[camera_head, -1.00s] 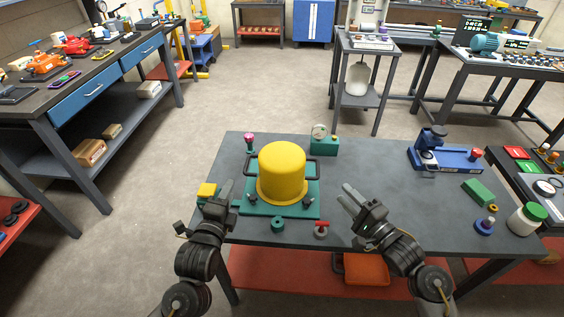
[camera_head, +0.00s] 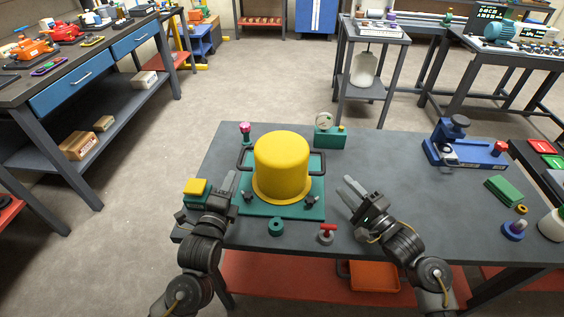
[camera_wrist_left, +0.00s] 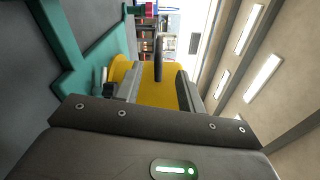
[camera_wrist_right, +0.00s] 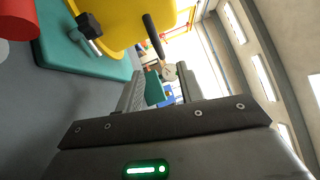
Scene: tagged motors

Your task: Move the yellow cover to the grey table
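The yellow cover (camera_head: 282,165) is a domed cylinder with a flange and dark handles on its left and right sides. It stands upright on a green base plate (camera_head: 262,211) on the dark grey workbench (camera_head: 400,200). My left gripper (camera_head: 229,182) is open and empty, left of the cover. In the left wrist view the cover (camera_wrist_left: 158,92) and a dark handle (camera_wrist_left: 158,60) show between and beyond its fingers. My right gripper (camera_head: 352,190) is open and empty, right of the cover. The right wrist view shows the right handle (camera_wrist_right: 153,38) ahead, apart from the fingers.
A small grey table (camera_head: 377,32) stands behind the workbench, with floor between. Near the cover are a yellow-topped green block (camera_head: 196,190), a red-handled valve (camera_head: 327,234), a green ring (camera_head: 276,227) and a gauge block (camera_head: 329,136). A blue fixture (camera_head: 465,150) stands at right.

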